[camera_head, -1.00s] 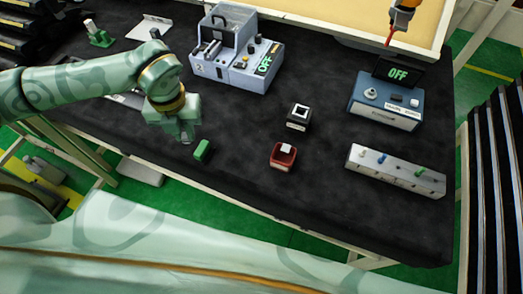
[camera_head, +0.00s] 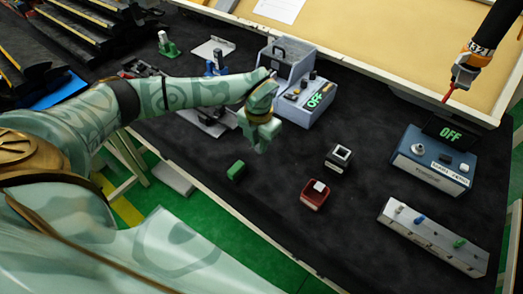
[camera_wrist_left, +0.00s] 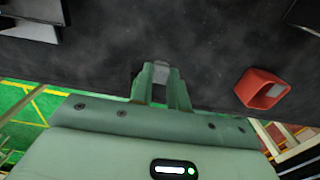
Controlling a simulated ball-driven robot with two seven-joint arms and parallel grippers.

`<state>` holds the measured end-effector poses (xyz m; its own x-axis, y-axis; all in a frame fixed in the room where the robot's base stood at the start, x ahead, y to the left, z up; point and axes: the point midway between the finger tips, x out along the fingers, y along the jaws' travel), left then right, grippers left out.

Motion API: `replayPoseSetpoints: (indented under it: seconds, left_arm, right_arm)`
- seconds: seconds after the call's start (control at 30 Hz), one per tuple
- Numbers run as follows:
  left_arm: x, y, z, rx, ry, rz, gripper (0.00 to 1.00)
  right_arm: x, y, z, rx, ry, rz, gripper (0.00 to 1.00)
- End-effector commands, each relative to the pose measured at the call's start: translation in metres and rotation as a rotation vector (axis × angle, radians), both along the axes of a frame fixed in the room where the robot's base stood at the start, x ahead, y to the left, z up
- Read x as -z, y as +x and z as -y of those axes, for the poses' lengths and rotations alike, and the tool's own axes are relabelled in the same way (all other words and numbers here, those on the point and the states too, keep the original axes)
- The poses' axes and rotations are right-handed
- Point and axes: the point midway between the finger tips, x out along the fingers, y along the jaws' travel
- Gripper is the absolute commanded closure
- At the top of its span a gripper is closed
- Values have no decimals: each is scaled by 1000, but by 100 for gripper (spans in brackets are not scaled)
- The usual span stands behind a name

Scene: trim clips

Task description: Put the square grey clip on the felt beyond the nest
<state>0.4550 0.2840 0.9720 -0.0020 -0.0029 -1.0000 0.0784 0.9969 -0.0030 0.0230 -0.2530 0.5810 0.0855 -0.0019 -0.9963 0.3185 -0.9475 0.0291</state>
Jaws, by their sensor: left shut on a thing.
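My left gripper (camera_head: 260,149) is shut above the black felt (camera_head: 285,240), right of a green block (camera_head: 236,171). In the left wrist view its fingertips (camera_wrist_left: 162,80) close on a small grey piece, the grey clip (camera_wrist_left: 161,70); its exact shape is partly hidden by the fingers. The clip is not distinct in the head view. To the gripper's right are a red box (camera_head: 314,198) holding a pale square piece and a black block (camera_head: 338,164) with a white square frame on top. I cannot tell for certain which is the nest. The right gripper is out of view.
A blue unit (camera_head: 434,160) and a pale rail (camera_head: 430,235) with coloured pegs stand at right. A tool (camera_head: 472,62) hangs above. Felt around the red box is clear.

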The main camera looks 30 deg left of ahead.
Motion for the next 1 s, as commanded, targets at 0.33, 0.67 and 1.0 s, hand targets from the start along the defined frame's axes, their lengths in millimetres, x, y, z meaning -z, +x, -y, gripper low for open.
replayPoseSetpoints:
  seconds: [0.33,0.67,1.0]
  left_arm:
    - [37,12,-2,0,-1,-3,100]
    - [46,12,-2,0,0,1,100]
    - [48,12,-2,0,0,1,62]
  right_arm:
    - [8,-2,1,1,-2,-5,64]
    - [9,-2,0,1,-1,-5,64]
    - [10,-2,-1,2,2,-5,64]
